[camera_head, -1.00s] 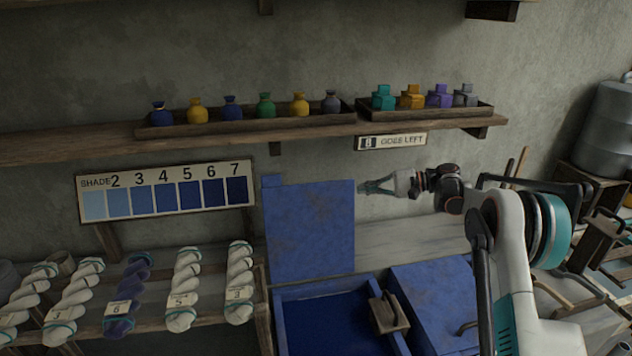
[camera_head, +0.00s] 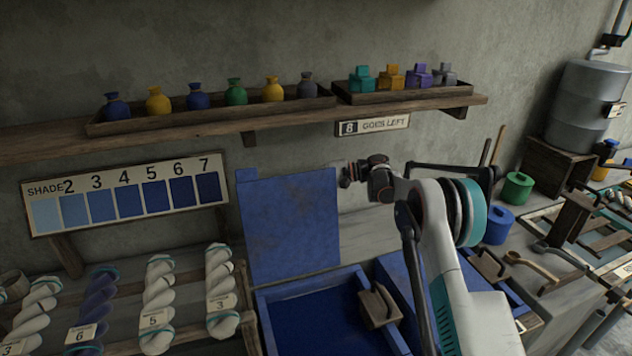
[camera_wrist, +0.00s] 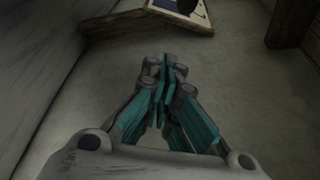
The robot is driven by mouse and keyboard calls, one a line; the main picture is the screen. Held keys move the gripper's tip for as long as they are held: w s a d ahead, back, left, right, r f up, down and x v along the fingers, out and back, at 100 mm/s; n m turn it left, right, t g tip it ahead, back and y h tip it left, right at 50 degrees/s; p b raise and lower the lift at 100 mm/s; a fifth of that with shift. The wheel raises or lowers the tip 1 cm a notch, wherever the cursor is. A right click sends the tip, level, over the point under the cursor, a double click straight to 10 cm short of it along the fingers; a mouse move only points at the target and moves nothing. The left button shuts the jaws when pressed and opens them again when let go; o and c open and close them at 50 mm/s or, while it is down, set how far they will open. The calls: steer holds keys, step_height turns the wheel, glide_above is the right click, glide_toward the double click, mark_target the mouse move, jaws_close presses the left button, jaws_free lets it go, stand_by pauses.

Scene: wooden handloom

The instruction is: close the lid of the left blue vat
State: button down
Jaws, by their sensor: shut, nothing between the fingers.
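The left blue vat (camera_head: 263,313) stands open in the head view, with dark blue inside. Its blue lid (camera_head: 290,225) stands upright at the back, near the wall.
A wooden block with a handle (camera_head: 379,308) sits at the vat's right side. The closed right vat (camera_head: 392,268) is partly behind my arm. A shelf (camera_head: 240,128) with jars runs above. Yarn skeins (camera_head: 157,290) hang left. A board (camera_wrist: 182,12) shows in the wrist view.

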steer(key=shift+s+d+r+b, duration=0.2)
steer(key=shift+s+d+r, duration=0.1)
steer(key=shift+s, duration=0.25)
steer(key=shift+s+d+r+b, duration=0.15)
steer(key=shift+s+d+r, duration=0.1)
steer(key=shift+s, duration=0.3)
steer(key=shift+s+d+r+b, duration=0.2)
steer(key=shift+s+r, duration=0.1)
steer(key=shift+s, duration=0.25)
steer(key=shift+s+r, duration=0.1)
